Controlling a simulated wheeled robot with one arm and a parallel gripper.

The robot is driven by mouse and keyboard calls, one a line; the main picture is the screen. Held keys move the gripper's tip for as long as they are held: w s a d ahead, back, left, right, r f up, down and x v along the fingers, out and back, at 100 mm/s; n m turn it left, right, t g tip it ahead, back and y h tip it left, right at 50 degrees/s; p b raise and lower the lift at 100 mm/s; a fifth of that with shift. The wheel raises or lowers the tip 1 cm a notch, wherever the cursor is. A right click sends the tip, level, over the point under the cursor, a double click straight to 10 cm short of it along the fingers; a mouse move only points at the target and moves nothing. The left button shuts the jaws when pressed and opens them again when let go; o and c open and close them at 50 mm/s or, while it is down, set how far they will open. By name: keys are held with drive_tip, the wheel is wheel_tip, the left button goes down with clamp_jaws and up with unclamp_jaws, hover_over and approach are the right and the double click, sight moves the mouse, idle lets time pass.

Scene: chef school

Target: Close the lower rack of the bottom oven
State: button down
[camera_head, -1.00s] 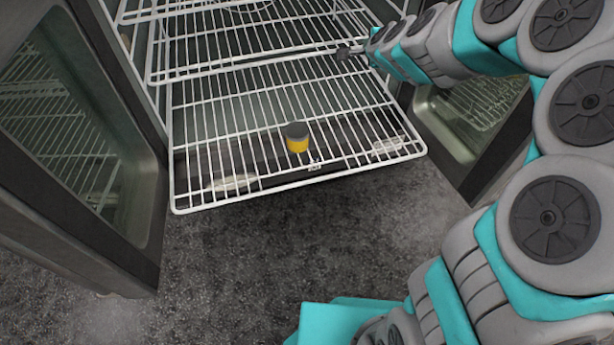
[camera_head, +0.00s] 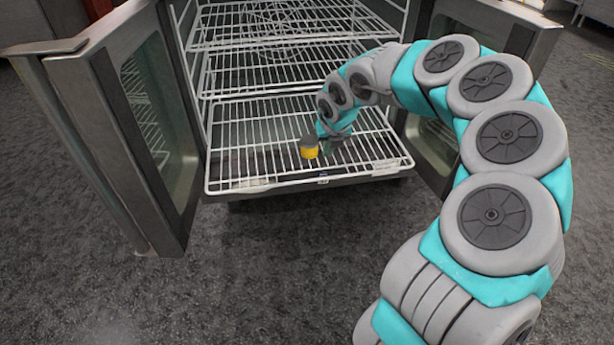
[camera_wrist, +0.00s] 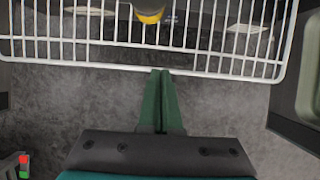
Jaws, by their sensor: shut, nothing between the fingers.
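The lower rack (camera_head: 240,186) is a white wire shelf. It sticks out of the open oven (camera_head: 197,95), past the upper racks.
The left oven door (camera_head: 150,130) and right oven door (camera_head: 430,150) stand open on either side of the rack. Upper wire racks (camera_head: 290,75) are above it. The grey floor (camera_head: 270,270) in front is clear.

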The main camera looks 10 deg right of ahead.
sight(322, 167)
drive_tip(key=shift+a+x, duration=0.15)
drive_tip(key=shift+x, duration=2.35)
drive_tip(key=shift+a+x, duration=0.15)
drive_tip(key=shift+x, duration=2.35)
drive_tip(key=shift+s, duration=0.1)
